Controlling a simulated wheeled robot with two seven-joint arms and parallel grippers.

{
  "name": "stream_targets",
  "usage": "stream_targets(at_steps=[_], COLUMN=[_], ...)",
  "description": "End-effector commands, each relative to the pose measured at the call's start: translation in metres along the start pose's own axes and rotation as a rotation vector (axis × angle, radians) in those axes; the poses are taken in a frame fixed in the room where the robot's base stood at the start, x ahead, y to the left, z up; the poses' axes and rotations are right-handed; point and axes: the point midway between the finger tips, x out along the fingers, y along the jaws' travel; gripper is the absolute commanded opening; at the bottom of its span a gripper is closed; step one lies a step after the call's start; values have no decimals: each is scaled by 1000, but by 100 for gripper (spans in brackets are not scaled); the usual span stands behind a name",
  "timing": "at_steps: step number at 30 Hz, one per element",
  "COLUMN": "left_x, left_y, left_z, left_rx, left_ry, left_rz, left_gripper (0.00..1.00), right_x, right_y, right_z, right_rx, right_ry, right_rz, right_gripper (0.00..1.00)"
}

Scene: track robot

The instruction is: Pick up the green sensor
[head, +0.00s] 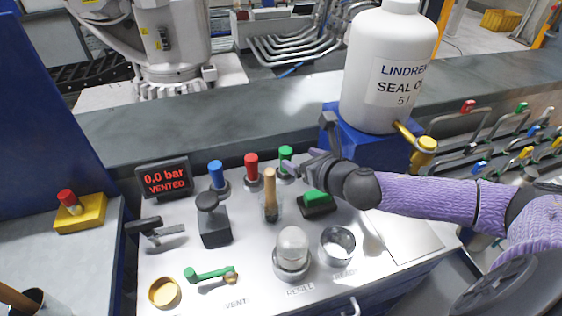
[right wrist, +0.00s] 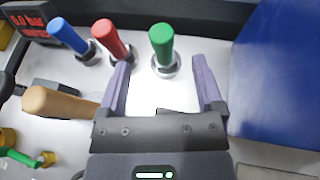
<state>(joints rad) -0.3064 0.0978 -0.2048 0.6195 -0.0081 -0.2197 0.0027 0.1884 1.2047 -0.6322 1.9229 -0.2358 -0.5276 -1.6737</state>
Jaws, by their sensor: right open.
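The green sensor (head: 286,155) is a short upright cylinder in a metal socket at the back of the bench, right of a red one and a blue one. In the right wrist view the green sensor (right wrist: 162,44) stands upright just beyond the fingertips, roughly between their lines. My right gripper (head: 288,165) is open, reaching in from the right in the head view; its two purple fingers also show in the right wrist view (right wrist: 160,65), with nothing between them. The sensor's lower part is partly hidden by the gripper in the head view. My left gripper is not in view.
The red sensor (head: 251,166) and blue sensor (head: 216,174) stand close on the left. A wooden handle (head: 269,188) rises in front. A blue block (head: 385,151) under a white bottle (head: 388,68) stands close on the right. A pressure display (head: 163,178) reads 0.0 bar, vented.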

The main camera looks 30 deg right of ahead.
Motion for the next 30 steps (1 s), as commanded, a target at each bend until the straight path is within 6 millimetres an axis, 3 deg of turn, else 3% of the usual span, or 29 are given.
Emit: stream_targets(at_steps=[9,18,30], left_x=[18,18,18], left_y=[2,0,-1], left_z=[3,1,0], left_rx=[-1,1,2], left_ry=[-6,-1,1], left_rz=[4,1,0], left_gripper=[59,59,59], right_x=[56,63,63], right_y=[-1,-1,-2], right_z=[-6,-4,-4], right_rx=[3,-1,0], right_ry=[-2,0,0], right_rz=[1,2,2], right_gripper=[85,83,0])
